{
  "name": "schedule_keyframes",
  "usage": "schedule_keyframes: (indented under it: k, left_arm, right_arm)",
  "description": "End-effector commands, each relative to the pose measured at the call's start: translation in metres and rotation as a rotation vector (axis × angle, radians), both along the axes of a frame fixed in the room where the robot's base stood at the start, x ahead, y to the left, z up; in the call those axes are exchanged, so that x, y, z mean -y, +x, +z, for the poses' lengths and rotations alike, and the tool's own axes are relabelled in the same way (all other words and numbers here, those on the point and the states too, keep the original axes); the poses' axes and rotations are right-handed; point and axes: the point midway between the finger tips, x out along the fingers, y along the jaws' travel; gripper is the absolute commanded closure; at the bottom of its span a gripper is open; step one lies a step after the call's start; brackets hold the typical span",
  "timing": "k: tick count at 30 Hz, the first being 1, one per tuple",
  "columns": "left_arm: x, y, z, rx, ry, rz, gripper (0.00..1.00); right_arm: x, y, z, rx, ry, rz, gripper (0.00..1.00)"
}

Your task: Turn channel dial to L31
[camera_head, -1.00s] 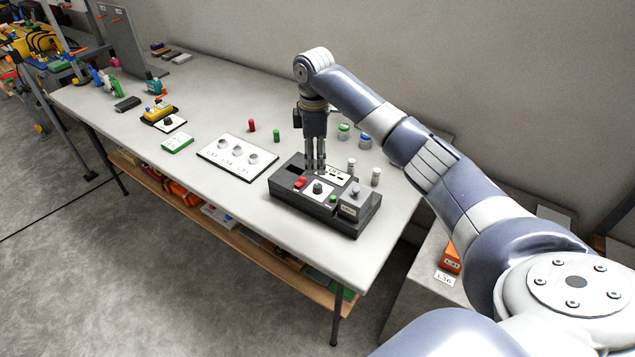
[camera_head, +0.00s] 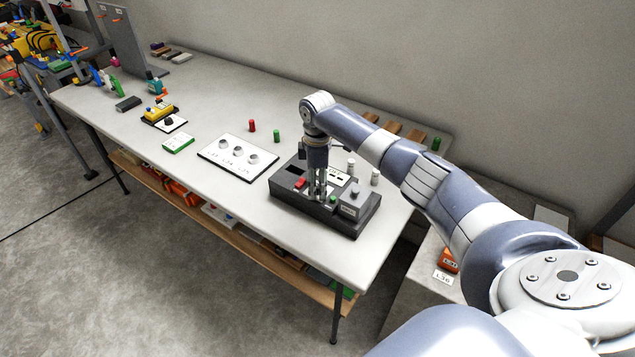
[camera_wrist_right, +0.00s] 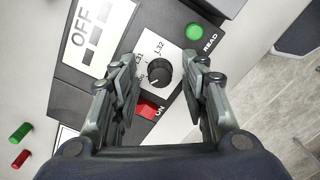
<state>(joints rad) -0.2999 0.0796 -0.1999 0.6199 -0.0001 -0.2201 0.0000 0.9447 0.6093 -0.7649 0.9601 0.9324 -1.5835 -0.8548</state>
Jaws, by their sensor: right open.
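The black channel dial (camera_wrist_right: 160,73) sits on a white plate (camera_wrist_right: 172,95) of the dark control box (camera_head: 345,228). The labels L31 and L32 are readable beside it; a third label is partly hidden. A short light mark shows on the dial's lower-left side in the wrist view; which label it selects is unclear. My right gripper (camera_head: 318,198) is over the box, pointing down, and hides most of the dial in the head view. In the wrist view its open fingers (camera_wrist_right: 165,88) are on either side of the dial; I cannot tell whether they touch it. My left gripper is not in view.
Beside the dial are a red ON switch (camera_wrist_right: 150,109), a green READ button (camera_wrist_right: 194,31) and a display (camera_wrist_right: 98,38) reading OFF. A white panel with round pieces (camera_head: 213,157) lies left of the box. Small red (camera_head: 252,126) and green (camera_head: 276,136) cylinders stand behind.

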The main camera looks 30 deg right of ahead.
Motion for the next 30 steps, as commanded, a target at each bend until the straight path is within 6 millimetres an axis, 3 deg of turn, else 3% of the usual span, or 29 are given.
schedule_keyframes:
  k: [6, 11, 12, 22, 30]
  left_arm:
    - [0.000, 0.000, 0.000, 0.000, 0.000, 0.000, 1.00]
    - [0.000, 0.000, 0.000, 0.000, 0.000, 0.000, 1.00]
    - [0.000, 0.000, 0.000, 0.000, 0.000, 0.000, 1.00]
    - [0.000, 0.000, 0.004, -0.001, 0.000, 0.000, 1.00]
    - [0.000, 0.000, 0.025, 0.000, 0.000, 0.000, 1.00]
  right_arm:
    - [0.000, 0.000, 0.000, -0.001, -0.001, 0.000, 0.61]
    - [0.000, 0.000, 0.000, 0.000, 0.000, 0.000, 0.97]
    - [0.000, 0.000, 0.000, 0.000, 0.000, 0.000, 1.00]
    - [0.000, 0.000, 0.001, -0.002, 0.001, -0.023, 1.00]
    - [-0.001, 0.000, 0.004, -0.003, 0.002, -0.155, 1.00]
